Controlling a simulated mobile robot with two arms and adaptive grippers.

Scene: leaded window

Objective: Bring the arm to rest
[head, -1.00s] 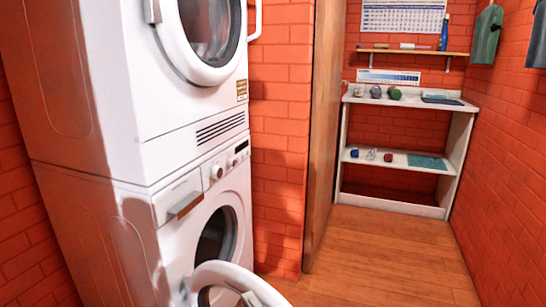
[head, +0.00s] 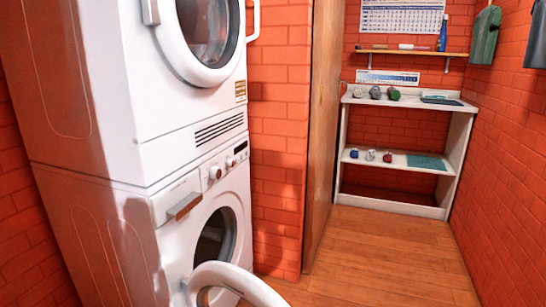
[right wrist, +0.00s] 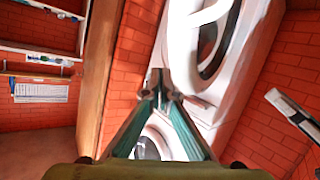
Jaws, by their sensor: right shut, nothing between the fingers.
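My right gripper (right wrist: 160,78) is in the right wrist view, its two green-sided fingers meeting at the tips with nothing between them. It is not visible in the head view. Beyond its fingers are the stacked white machines, seen at an odd angle. The lower machine (head: 108,235) is at the left of the head view with its round door (head: 238,275) swung open toward me. Its drawer handle (head: 185,206) shows above the opening. My left gripper is not in view.
The upper machine (head: 75,90) has its round door shut. A wooden panel (head: 325,120) stands beside a brick wall strip. A white shelf unit (head: 405,207) with small items is at the back, under a wall shelf (head: 420,53). The wooden floor (head: 385,255) in front is clear.

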